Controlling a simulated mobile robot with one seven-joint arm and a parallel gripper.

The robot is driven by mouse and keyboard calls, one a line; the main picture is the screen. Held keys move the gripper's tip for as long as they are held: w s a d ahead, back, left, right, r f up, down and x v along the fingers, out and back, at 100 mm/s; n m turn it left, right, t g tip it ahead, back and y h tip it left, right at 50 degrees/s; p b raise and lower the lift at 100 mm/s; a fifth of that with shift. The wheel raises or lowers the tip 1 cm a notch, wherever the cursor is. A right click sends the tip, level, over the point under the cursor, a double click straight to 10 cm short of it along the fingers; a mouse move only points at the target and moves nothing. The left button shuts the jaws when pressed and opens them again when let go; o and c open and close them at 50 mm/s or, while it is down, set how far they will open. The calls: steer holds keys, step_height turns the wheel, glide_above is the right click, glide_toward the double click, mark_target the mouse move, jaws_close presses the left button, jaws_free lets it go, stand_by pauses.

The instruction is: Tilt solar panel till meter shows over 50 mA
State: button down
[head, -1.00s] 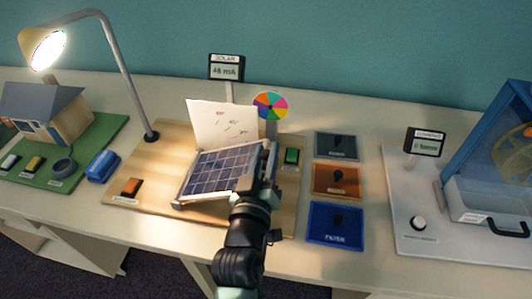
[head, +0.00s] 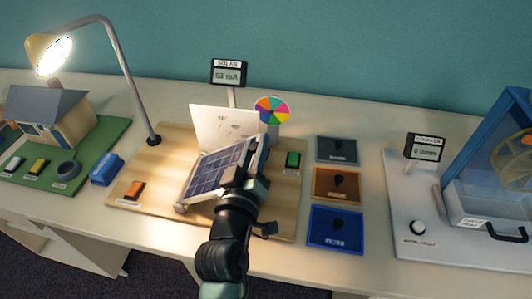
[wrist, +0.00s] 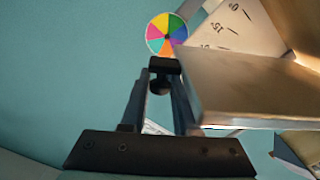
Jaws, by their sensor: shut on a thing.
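The solar panel (head: 213,170) has a dark blue grid in a light frame and is tilted on the wooden board (head: 160,190), its left side low and its right side raised. My gripper (head: 258,158) is shut on its right edge. In the wrist view the panel's pale edge (wrist: 250,90) lies against my fingers (wrist: 165,75). The solar meter (head: 230,74) stands behind on a post and appears to read 53 mA; the digits are small. A white angle card (head: 222,123) stands behind the panel, its marks partly hidden. The yellow lamp (head: 46,55) is lit at the left.
A multicoloured wheel (head: 271,110) stands right behind my gripper. A green switch (head: 292,159) and an orange switch (head: 134,190) are on the board. Several flat filter plates lie right, including a blue one (head: 336,228). A model house (head: 50,120) is left; a crank exhibit (head: 490,200) is right.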

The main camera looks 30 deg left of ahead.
steer(key=shift+s+a+r+n, duration=0.15)
steer(key=shift+a+r+n, duration=0.15)
steer(key=shift+a+r, duration=0.15)
steer(key=c, duration=0.7)
jaws_free()
steer(key=shift+o, duration=0.2)
steer(key=b+v, duration=0.2)
steer(key=v, duration=1.1)
